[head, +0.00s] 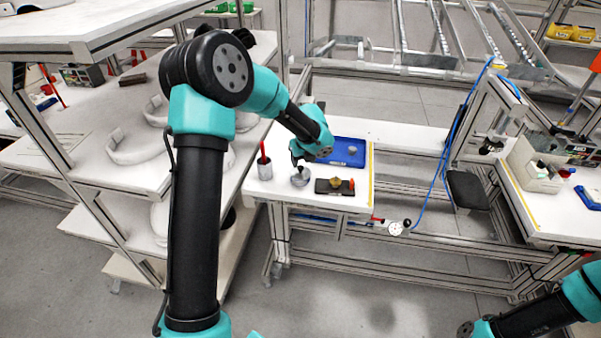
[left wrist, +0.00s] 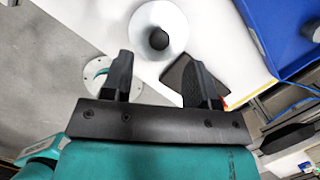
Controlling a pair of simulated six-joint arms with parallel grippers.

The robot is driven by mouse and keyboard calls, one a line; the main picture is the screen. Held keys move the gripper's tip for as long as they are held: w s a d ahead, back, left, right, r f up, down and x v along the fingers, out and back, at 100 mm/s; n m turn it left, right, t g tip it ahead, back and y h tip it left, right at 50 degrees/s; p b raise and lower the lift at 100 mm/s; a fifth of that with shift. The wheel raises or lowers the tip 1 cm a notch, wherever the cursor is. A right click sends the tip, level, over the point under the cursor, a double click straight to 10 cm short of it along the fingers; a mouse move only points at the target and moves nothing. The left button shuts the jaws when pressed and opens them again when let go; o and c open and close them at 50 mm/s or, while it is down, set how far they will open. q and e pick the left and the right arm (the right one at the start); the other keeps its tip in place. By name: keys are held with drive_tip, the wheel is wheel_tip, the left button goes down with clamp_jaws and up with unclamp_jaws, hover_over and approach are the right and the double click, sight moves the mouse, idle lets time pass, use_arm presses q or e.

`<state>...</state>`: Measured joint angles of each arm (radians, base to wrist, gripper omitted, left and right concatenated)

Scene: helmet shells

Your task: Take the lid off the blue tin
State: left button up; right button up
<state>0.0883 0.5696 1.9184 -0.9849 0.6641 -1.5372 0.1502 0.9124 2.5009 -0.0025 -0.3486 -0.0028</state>
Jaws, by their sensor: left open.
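A round silver-grey lid with a dark knob (head: 300,177) sits on the white table near its front left part. It also shows in the left wrist view (left wrist: 158,18), with the black knob at its centre. No blue side of a tin can be made out below it; the body is hidden or too small to tell. My left gripper (head: 297,160) is above the knob, pointing down. In the left wrist view its two black fingers (left wrist: 160,76) are apart and empty, with the knob beyond the gap. My right gripper is not in view.
A grey cup with a red item (head: 264,171) stands left of the lid. A dark tray (head: 322,187) with small items lies to the right. A blue tray (head: 346,160) with a small grey thing lies behind. The table (head: 345,206) ends close in front. Shelves (head: 120,165) stand left.

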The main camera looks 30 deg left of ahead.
sight(301, 167)
use_arm(q)
drive_tip(key=shift+x, duration=2.6)
drive_tip(key=shift+a, duration=0.15)
drive_tip(key=c, duration=1)
drive_tip(key=shift+r, duration=0.1)
